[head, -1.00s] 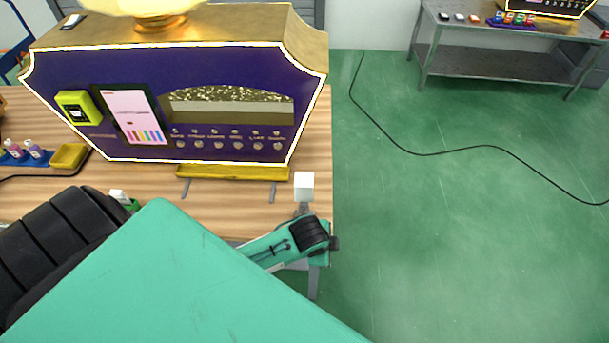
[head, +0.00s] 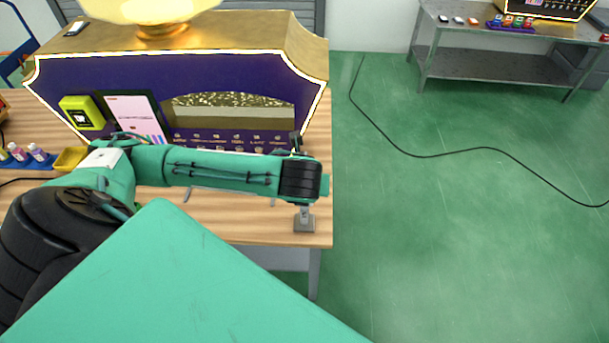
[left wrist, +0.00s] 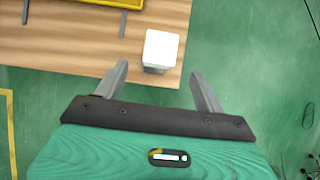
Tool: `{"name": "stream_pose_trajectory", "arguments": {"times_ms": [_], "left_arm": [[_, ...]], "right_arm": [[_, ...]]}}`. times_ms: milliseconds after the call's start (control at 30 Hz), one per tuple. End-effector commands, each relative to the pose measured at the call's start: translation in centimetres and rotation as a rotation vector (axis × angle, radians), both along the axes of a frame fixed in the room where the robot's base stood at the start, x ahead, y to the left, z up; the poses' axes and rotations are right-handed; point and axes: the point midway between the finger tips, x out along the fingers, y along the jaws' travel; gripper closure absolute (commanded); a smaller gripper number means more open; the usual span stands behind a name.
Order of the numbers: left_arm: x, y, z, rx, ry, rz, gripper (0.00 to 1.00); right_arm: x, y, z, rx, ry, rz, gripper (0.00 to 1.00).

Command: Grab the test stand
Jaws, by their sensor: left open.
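In the left wrist view the test stand, topped by a white block (left wrist: 161,48), stands on the wooden table near its front right corner. In the head view my left arm hides the white block, and only the stand's grey stem and foot (head: 304,223) show below it. My left gripper (left wrist: 161,72) is open and empty. Its two grey fingers are spread to either side of the stand in the picture, with the white block just past the tips; the height between them cannot be judged. In the head view the fingers are not clearly seen. My right gripper is not in view.
A purple and gold perfume machine (head: 150,80) with a screen fills the back of the wooden table (head: 235,225). Small bottles (head: 38,153) and a yellow tray (head: 69,159) are at left. Green floor (head: 450,220) with a black cable (head: 430,156) lies open at right.

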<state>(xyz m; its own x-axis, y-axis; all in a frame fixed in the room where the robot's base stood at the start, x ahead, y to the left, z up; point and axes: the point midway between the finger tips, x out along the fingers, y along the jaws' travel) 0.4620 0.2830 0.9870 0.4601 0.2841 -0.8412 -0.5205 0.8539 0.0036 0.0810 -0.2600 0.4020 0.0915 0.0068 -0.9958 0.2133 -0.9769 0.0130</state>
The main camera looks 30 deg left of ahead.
Motion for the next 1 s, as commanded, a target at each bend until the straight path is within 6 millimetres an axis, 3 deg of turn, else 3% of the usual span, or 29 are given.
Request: {"name": "stream_pose_trajectory", "arguments": {"times_ms": [300, 1000], "left_arm": [[2.5, 1.5, -4.7, -0.001, 0.000, 0.002, 0.29], [5.2, 3.3, -9.8, -0.001, -0.001, 0.003, 0.29]], "right_arm": [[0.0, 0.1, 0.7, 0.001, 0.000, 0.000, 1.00], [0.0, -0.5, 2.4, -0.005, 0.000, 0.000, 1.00]]}}
